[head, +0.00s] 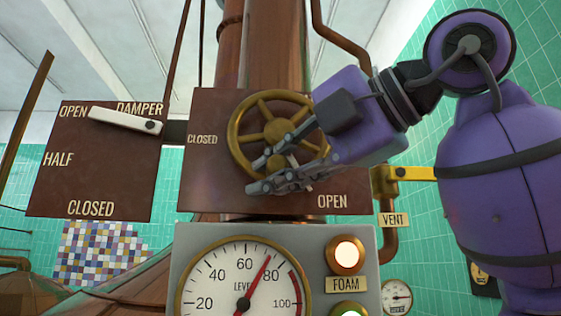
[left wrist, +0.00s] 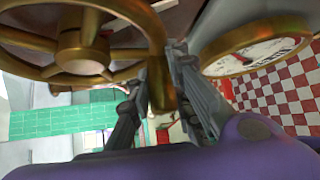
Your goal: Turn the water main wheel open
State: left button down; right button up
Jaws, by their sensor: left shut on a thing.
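The water main wheel (head: 240,120) is a brass spoked wheel on a dark red-brown plate (head: 210,190) marked CLOSED at left and OPEN at lower right. A white pointer piece shows partly behind my fingers, at the wheel's lower right. My left gripper (head: 264,175) reaches in from the right and is shut on the wheel's lower rim. In the left wrist view the wheel (left wrist: 82,55) fills the upper left, and a brass part of it sits between the two fingers (left wrist: 160,80). The fingers hide the lower part of the wheel in the head view. My right gripper is not in view.
A damper plate (head: 90,180) with a white lever (head: 120,119) near OPEN stands at left. Below the wheel is a level gauge (head: 225,275) on a grey panel with a lit FOAM lamp (head: 346,254). A yellow vent handle (head: 415,173) is close beneath my arm.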

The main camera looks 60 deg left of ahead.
pick_arm(q)
jog(key=shift+r, duration=0.15)
jog(key=c, duration=1.6)
grip_release()
jog(key=v, duration=1.2)
